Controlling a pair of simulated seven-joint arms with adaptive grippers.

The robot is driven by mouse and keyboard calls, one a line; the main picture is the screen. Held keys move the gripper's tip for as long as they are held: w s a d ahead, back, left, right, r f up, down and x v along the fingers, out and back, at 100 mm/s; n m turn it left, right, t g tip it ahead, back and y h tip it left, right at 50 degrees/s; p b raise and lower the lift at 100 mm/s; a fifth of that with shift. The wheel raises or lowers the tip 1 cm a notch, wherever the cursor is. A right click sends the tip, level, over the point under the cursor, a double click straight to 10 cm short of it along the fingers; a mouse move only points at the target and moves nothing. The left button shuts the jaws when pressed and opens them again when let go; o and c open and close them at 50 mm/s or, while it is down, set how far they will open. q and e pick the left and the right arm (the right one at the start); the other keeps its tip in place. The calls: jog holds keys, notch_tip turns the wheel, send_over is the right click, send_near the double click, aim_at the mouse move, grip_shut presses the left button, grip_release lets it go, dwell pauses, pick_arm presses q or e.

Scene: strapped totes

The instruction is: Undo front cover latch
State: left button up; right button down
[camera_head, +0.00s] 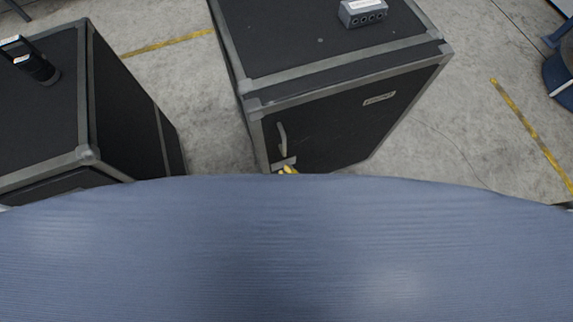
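A black case (340,120) with grey edging stands at the upper middle of the head view. Its front cover faces me and carries a small light label (379,98) near its upper right. A grey upright latch handle (282,139) sits near the cover's left edge, with a light plate (284,162) below it. The yellow fingertips of my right gripper (288,170) show just at the plate's lower edge. Whether they touch it or how far apart they are I cannot tell. The rest of this gripper is hidden. My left gripper is not visible.
A second black case (85,145) stands at the left with a dark handheld device (32,62) on top. A grey box with round sockets (363,12) sits on the middle case. Bare concrete floor with yellow lines (530,135) lies right. A blue object (560,75) is at the right edge.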

jog(key=n+h, duration=0.1)
jog(key=n, duration=0.1)
jog(key=n+h, duration=0.1)
jog(key=n, duration=0.1)
jog(key=shift+n+h, duration=0.3)
jog(key=shift+n, duration=0.1)
jog(key=n+h, duration=0.3)
jog(key=n, duration=0.1)
dwell(0.6)
jog(key=c, duration=1.6)
grip_release()
jog(key=shift+o, duration=0.2)
jog(key=shift+s, duration=0.1)
jog(key=v, duration=1.1)
jog(key=shift+s, duration=0.45)
jog(key=shift+d, duration=0.15)
